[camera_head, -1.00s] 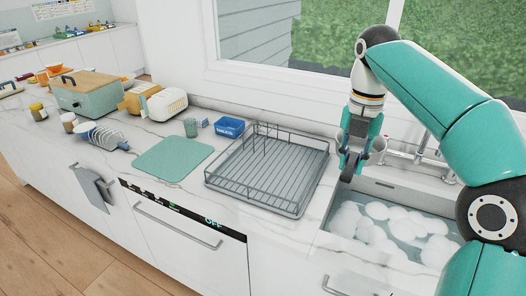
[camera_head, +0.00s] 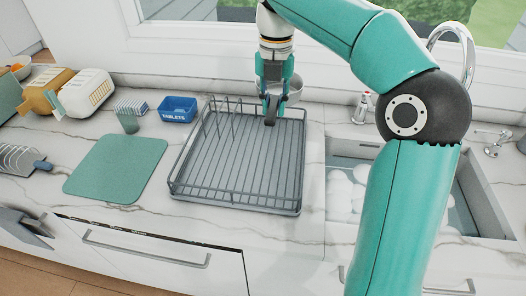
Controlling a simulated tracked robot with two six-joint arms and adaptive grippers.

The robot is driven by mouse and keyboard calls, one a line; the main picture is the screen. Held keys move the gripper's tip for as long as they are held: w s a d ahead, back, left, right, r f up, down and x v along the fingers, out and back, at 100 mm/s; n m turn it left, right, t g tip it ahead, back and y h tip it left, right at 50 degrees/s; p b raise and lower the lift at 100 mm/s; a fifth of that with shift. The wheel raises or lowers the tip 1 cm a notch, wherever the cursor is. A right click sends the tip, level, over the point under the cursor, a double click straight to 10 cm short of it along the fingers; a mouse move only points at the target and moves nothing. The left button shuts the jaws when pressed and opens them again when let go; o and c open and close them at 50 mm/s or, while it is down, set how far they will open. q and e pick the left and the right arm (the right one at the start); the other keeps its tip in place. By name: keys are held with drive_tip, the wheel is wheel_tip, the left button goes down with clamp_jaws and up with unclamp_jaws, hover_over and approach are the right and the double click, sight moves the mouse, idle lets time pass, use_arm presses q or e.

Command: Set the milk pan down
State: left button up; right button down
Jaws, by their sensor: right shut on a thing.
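The milk pan (camera_head: 293,90) shows as a small grey metal piece behind my right gripper (camera_head: 271,112). Most of it is hidden by the fingers. My right gripper points down and is shut on the pan, at the far right corner of the grey wire dish rack (camera_head: 236,206). I cannot tell whether the pan touches the rack. The rack's slatted floor is otherwise empty. My left gripper is not in view.
A green mat (camera_head: 117,168) lies left of the rack. The sink (camera_head: 484,205), with white suds, is at the right, partly behind my arm.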

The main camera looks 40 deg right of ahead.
wheel_tip(320, 180, down, 16)
drive_tip(key=shift+f+b, duration=0.1)
drive_tip(key=shift+b, duration=0.5)
drive_tip(key=c, duration=1)
unclamp_jaws()
drive_tip(key=shift+c, duration=0.2)
wheel_tip(320, 180, up, 12)
drive_tip(key=p, duration=0.1)
